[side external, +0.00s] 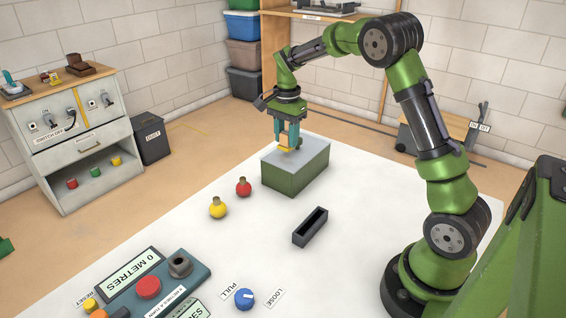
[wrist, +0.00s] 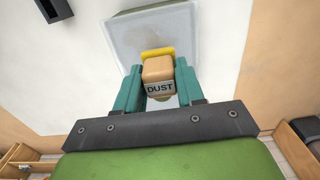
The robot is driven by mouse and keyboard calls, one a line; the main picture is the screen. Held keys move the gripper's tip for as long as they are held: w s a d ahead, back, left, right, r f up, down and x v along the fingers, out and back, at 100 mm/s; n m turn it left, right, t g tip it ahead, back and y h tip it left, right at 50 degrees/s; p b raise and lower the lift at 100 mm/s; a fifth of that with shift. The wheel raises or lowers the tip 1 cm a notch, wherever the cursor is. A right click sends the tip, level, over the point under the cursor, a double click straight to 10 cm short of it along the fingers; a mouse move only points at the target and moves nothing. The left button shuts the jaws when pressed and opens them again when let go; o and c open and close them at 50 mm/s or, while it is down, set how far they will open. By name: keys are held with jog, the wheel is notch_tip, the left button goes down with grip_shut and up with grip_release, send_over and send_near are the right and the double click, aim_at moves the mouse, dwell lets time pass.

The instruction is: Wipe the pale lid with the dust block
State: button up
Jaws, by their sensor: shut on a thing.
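The pale lid (side external: 313,152) tops a green box (side external: 292,180) on the white table. It also shows in the wrist view (wrist: 122,36), with a darker grey patch partly hidden behind the block. My gripper (side external: 287,141) points down over the lid's left part in the side view. Its teal fingers are shut on the dust block (wrist: 158,70), a tan block marked DUST with a yellow pad. The block (side external: 284,149) is at or just above the lid; I cannot tell whether the pad touches it.
A red knobbed piece (side external: 243,187) and a yellow one (side external: 218,208) stand left of the box. A dark open tray (side external: 310,227) lies in front. A control panel (side external: 150,287) and blue knob (side external: 244,299) are at the near edge. The table between is clear.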

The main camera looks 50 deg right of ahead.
jog(key=shift+f, duration=0.5)
jog(key=shift+a+f, duration=0.45)
jog(key=shift+f, duration=0.25)
jog(key=shift+c, duration=0.4)
jog(key=shift+a, duration=1.5)
jog(key=shift+s+d, duration=0.1)
jog(key=shift+d, duration=1.95)
jog(key=shift+s+a, duration=0.1)
jog(key=shift+s, duration=0.35)
jog(key=shift+a, duration=1.95)
jog(key=d, duration=0.4)
jog(key=shift+r, duration=4.1)
